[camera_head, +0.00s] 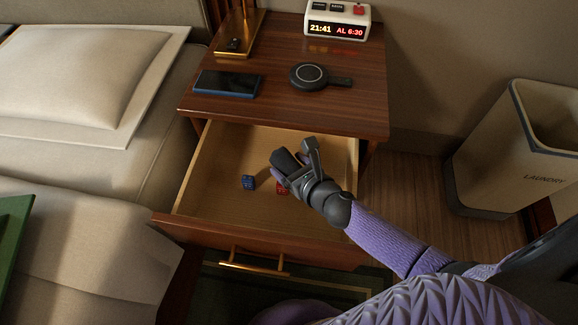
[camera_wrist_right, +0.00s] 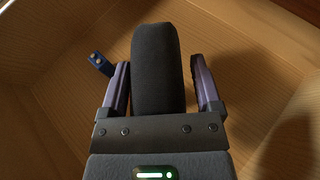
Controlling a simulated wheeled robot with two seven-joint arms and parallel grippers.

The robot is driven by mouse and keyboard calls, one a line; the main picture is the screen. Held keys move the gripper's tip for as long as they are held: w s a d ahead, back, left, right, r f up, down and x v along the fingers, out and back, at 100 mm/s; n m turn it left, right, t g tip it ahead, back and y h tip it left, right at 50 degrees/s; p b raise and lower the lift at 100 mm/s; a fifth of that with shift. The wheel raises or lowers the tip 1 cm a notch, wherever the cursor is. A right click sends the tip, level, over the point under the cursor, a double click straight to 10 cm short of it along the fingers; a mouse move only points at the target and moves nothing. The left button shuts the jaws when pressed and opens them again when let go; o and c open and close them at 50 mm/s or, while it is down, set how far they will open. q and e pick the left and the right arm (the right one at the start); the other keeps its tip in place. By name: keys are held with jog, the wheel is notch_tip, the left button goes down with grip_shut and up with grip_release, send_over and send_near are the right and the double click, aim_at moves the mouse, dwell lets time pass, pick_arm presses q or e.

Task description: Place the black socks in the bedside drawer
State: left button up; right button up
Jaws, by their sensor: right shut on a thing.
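The bedside drawer (camera_head: 215,205) is pulled open below the nightstand top. My right gripper (camera_head: 297,160) is over the inside of the drawer. It is shut on the black socks (camera_wrist_right: 157,70), a dark rolled bundle between its two fingers in the right wrist view. The bundle also shows at the gripper in the head view (camera_head: 286,163), partly covered by the fingers. Whether it touches the drawer floor I cannot tell. My left gripper is not in view.
A small blue item (camera_head: 248,182) and a small red item (camera_head: 282,187) lie in the drawer. The nightstand (camera_head: 285,60) bears a phone (camera_head: 227,83), a round black charger (camera_head: 308,75) and a clock (camera_head: 337,20). A laundry bin (camera_head: 505,150) stands at right, a bed (camera_head: 75,165) at left.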

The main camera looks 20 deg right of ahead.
jog(key=shift+f+b, duration=0.5)
jog(key=o, duration=1)
jog(key=shift+r, duration=0.1)
jog(key=shift+o, duration=0.2)
jog(key=shift+r, duration=0.1)
